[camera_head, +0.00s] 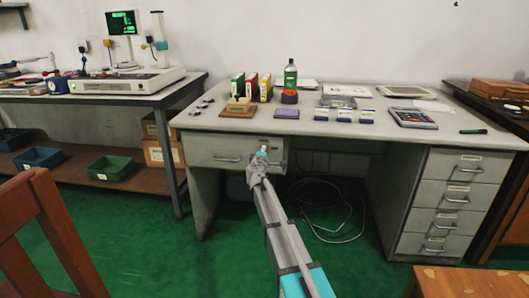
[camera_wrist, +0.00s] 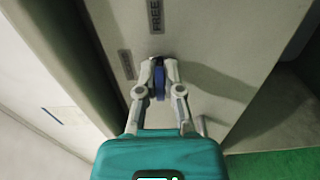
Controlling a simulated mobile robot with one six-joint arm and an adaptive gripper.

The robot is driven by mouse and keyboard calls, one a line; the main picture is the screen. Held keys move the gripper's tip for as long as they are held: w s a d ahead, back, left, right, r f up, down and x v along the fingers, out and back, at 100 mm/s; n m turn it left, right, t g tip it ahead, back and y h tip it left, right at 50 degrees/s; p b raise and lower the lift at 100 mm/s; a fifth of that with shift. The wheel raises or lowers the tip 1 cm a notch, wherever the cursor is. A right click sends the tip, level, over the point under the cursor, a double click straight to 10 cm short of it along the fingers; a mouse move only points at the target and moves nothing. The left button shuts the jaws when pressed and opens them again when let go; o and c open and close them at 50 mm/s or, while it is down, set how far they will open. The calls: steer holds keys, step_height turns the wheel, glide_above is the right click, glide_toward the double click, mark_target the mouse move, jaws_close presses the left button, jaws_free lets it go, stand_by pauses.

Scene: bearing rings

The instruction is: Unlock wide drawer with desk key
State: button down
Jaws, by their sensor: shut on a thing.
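The wide drawer (camera_head: 215,147) is a grey-white front under the left half of the desk, with a bar handle (camera_head: 228,159); it looks closed. My gripper (camera_head: 262,153) is at the right end of this front. In the wrist view my gripper (camera_wrist: 158,75) is shut on a blue key (camera_wrist: 159,82), close against the pale drawer face (camera_wrist: 200,35). Only the blue head of the key shows between the fingers. Its tip and the lock are hidden, so I cannot tell how far in it is.
Small labels, one reading "FREE" (camera_wrist: 155,16), are on the face near the fingers. The desk top (camera_head: 230,122) holds binders, a bottle (camera_head: 290,78) and a calculator (camera_head: 412,118). Cables (camera_head: 325,200) lie under the desk. A wooden chair (camera_head: 45,225) stands at left front.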

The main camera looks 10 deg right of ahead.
steer(key=shift+d, duration=0.1)
steer(key=c, duration=0.8)
jaws_free()
steer(key=shift+s, duration=0.1)
steer(key=v, duration=1.2)
